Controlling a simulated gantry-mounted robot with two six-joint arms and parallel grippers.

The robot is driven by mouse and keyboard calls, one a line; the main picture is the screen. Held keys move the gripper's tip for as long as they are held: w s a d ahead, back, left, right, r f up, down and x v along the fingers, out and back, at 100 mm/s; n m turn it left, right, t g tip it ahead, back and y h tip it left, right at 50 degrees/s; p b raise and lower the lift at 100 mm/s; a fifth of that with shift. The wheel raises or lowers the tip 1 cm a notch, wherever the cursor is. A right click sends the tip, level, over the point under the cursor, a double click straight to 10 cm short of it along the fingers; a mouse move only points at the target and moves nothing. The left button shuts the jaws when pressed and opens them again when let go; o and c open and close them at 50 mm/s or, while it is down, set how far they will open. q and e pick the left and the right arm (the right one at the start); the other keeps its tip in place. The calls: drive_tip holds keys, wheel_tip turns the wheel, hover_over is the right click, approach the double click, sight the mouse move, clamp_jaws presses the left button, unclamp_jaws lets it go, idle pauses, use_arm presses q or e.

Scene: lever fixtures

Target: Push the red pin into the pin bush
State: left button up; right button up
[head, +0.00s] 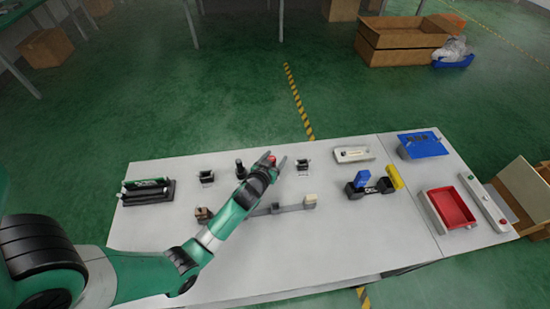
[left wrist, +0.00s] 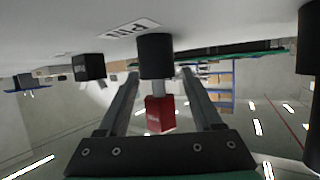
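The red pin (head: 271,159) is at the middle back of the table. In the left wrist view its red block head (left wrist: 160,114) sits on a grey shaft that runs to a black cylindrical bush (left wrist: 155,56); part of the shaft shows between head and bush. My left gripper (head: 276,165) reaches over the table from the left. In the left wrist view its two fingers (left wrist: 160,76) stand apart on either side of the pin, with visible gaps at the red head. My right gripper is in neither view.
Small black fixtures (head: 206,177) and (head: 303,166) stand on either side. A grey bar lever (head: 270,211) lies in front. Blue and yellow blocks (head: 362,180) and a red tray (head: 451,208) are to the right. The front middle of the table is clear.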

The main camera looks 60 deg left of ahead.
use_arm(q)
wheel_tip(320, 180, up, 3)
drive_tip(key=shift+r+p, duration=0.15)
drive_tip(key=shift+p, duration=0.75)
drive_tip(key=w+r+p+v, duration=0.2)
drive_tip(key=p+v, duration=0.3)
drive_tip(key=v, duration=1.1)
drive_tip(key=shift+s+d+r, duration=0.2)
drive_tip(key=shift+s+r, duration=0.05)
drive_tip(key=shift+r, duration=0.5)
